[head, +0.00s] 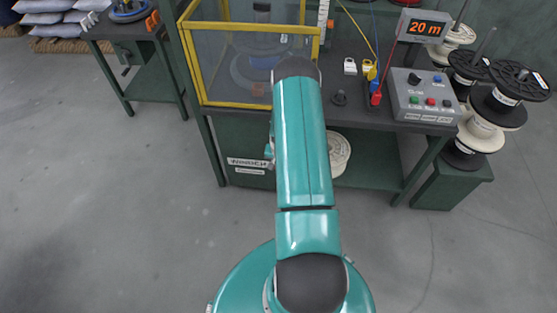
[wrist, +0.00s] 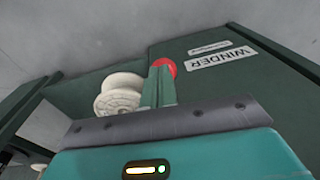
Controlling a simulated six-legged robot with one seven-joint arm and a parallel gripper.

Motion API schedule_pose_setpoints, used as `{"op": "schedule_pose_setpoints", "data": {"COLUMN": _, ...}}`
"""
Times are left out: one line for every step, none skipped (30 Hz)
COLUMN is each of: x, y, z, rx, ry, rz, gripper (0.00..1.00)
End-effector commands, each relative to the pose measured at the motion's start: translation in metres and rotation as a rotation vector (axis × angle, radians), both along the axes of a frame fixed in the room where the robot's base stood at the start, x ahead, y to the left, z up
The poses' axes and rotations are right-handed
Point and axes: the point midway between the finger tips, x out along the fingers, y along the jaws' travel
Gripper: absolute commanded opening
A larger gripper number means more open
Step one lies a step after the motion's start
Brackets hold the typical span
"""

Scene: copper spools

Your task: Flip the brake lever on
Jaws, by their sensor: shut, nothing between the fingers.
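My gripper (wrist: 158,78) shows in the wrist view with its two green fingers together and nothing between them. A red round part (wrist: 168,66) shows right at the fingertips, beside the edge of the dark green winder panel (wrist: 195,85). It may be the knob of the brake lever, but the fingers hide part of it and I cannot tell whether they touch it. No lever shaft shows clearly. In the head view my arm covers the gripper and this spot, left of which the WINDER sign (head: 247,162) shows.
A white spool (wrist: 120,93) sits under the bench, left of the fingers. On the bench are a yellow-framed guard (head: 252,104), a control box (head: 423,97) and a "20 m" display (head: 425,27). Several spools (head: 483,133) are stacked at right. The floor in front is clear.

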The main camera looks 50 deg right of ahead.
Motion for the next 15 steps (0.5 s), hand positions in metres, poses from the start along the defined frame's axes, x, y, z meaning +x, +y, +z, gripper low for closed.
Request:
{"op": "schedule_pose_setpoints", "data": {"x": -0.0003, "y": 0.0006, "z": -0.0031, "rx": 0.001, "ry": 0.001, "rz": 0.000, "gripper": 0.00}}
{"op": "schedule_pose_setpoints", "data": {"x": -0.0004, "y": 0.0009, "z": -0.0044, "rx": 0.001, "ry": 0.001, "rz": 0.000, "gripper": 0.00}}
{"op": "schedule_pose_setpoints", "data": {"x": -0.0004, "y": 0.0011, "z": -0.0059, "rx": 0.001, "ry": 0.002, "rz": 0.000, "gripper": 0.00}}
{"op": "schedule_pose_setpoints", "data": {"x": -0.0004, "y": 0.0011, "z": -0.0068, "rx": 0.001, "ry": 0.002, "rz": 0.000, "gripper": 0.00}}
{"op": "schedule_pose_setpoints", "data": {"x": -0.0004, "y": 0.0012, "z": -0.0076, "rx": 0.000, "ry": 0.001, "rz": 0.001, "gripper": 0.00}}
{"op": "schedule_pose_setpoints", "data": {"x": -0.0006, "y": 0.0018, "z": -0.0087, "rx": 0.001, "ry": 0.002, "rz": 0.001, "gripper": 0.00}}
{"op": "schedule_pose_setpoints", "data": {"x": -0.0006, "y": 0.0018, "z": -0.0093, "rx": 0.001, "ry": 0.002, "rz": 0.001, "gripper": 0.00}}
{"op": "schedule_pose_setpoints", "data": {"x": -0.0006, "y": 0.0019, "z": -0.0099, "rx": 0.001, "ry": 0.002, "rz": 0.001, "gripper": 0.00}}
{"op": "schedule_pose_setpoints", "data": {"x": -0.0007, "y": 0.0019, "z": -0.0105, "rx": 0.001, "ry": 0.002, "rz": 0.002, "gripper": 0.00}}
{"op": "schedule_pose_setpoints", "data": {"x": -0.0008, "y": 0.0020, "z": -0.0109, "rx": 0.001, "ry": 0.002, "rz": 0.002, "gripper": 0.00}}
{"op": "schedule_pose_setpoints", "data": {"x": -0.0008, "y": 0.0019, "z": -0.0112, "rx": 0.001, "ry": 0.002, "rz": 0.002, "gripper": 0.00}}
{"op": "schedule_pose_setpoints", "data": {"x": -0.0009, "y": 0.0021, "z": -0.0116, "rx": 0.001, "ry": 0.002, "rz": 0.002, "gripper": 0.00}}
{"op": "schedule_pose_setpoints", "data": {"x": -0.0010, "y": 0.0021, "z": -0.0118, "rx": 0.001, "ry": 0.002, "rz": 0.002, "gripper": 0.00}}
{"op": "schedule_pose_setpoints", "data": {"x": -0.0011, "y": 0.0021, "z": -0.0120, "rx": 0.001, "ry": 0.002, "rz": 0.002, "gripper": 0.00}}
{"op": "schedule_pose_setpoints", "data": {"x": -0.0012, "y": 0.0023, "z": -0.0124, "rx": 0.001, "ry": 0.002, "rz": 0.002, "gripper": 0.00}}
